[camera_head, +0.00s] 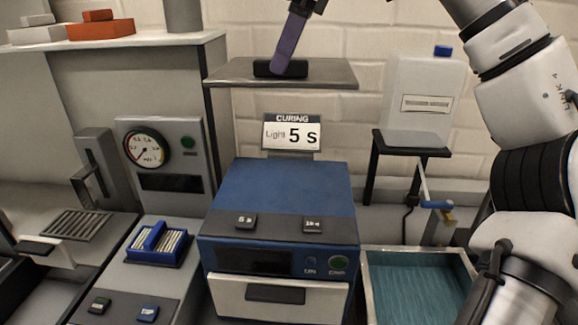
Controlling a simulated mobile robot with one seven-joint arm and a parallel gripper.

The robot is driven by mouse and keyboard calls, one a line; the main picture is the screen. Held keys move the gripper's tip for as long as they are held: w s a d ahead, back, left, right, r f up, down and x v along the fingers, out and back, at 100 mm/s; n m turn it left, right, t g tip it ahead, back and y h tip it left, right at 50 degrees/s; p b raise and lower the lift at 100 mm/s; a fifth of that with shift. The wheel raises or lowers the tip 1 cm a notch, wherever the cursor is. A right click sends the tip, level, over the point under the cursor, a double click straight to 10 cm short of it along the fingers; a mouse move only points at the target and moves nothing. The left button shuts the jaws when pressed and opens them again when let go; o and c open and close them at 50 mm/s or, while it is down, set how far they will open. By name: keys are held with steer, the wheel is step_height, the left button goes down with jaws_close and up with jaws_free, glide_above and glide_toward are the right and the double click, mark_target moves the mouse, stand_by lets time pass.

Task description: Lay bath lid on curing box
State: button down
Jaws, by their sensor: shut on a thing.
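The bath lid (225,74) is a flat grey plate with a black handle block in its middle. It is at the top centre, level, above and apart from the curing box. My gripper (282,68) comes down from the top edge with a purple finger and is shut on the handle. Only part of the gripper shows. The curing box (285,190) is blue with a dark strip of two buttons on top. A white drawer front with a black handle and a small dark display are on its front. Its top behind the buttons is bare.
An open bath of teal liquid (420,290) is right of the box. A white canister (420,95) on a black stand is behind it. A "CURING Light 5 S" sign (291,133) stands behind the box. A gauge panel (163,155) and blue rack (157,243) are left.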

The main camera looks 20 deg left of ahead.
steer(key=shift+w+f, duration=0.15)
steer(key=shift+f, duration=0.05)
step_height(320, 180, down, 14)
steer(key=b, duration=0.2)
steer(key=shift+f+b, duration=0.25)
steer(key=shift+b, duration=0.15)
steer(key=shift+f, duration=2.5)
steer(key=c, duration=1.4)
jaws_free()
steer(key=shift+c, duration=0.2)
steer(key=shift+r, duration=0.1)
steer(key=v, duration=1.2)
steer(key=shift+p, duration=0.4)
